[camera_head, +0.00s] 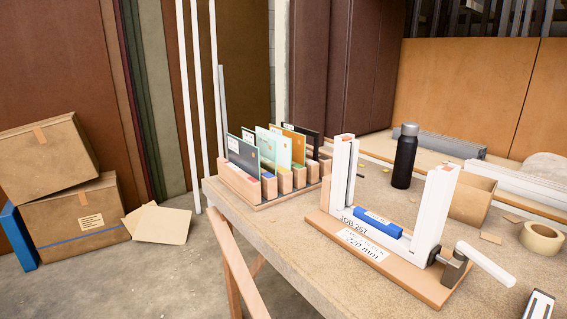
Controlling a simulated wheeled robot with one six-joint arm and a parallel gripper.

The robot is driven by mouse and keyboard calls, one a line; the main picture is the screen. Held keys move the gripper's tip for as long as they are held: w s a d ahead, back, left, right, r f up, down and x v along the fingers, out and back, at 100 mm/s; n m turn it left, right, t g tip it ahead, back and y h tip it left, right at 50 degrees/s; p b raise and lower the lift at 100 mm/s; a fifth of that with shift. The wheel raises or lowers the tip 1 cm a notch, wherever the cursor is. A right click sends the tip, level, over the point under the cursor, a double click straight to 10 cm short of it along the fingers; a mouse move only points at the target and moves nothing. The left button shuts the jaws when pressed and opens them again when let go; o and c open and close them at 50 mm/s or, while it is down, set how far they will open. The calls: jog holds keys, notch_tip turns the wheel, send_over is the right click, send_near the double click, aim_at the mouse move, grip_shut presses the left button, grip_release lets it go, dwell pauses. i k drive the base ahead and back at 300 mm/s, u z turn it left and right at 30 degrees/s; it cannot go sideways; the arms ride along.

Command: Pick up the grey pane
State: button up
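A wooden slotted rack (240,188) stands at the left end of the workbench, with several thin panes upright in its slots. The front pane (242,155) is a dull blue-grey with a white label. Behind it are pale mint panes (273,146) and an orange pane (298,145). A dark, charcoal-looking pane (314,139) stands at the back, partly hidden by the others. I cannot tell for sure whether the front or the back one is the grey pane.
A white-post press frame (346,165) on a wooden base, with a blue block (378,223) and a crank handle (487,264), stands right of the rack. A black bottle (404,158), tape roll (541,238) and open box (471,198) are on the bench. Cardboard boxes (75,219) sit on the floor left.

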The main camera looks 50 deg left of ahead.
aim_at(245, 155)
jog(key=u, duration=2.55)
jog(key=i, duration=0.75)
jog(key=u, duration=0.7)
jog(key=i, duration=0.85)
jog(key=z, duration=0.55)
jog(key=i, duration=1)
jog(key=z, duration=0.7)
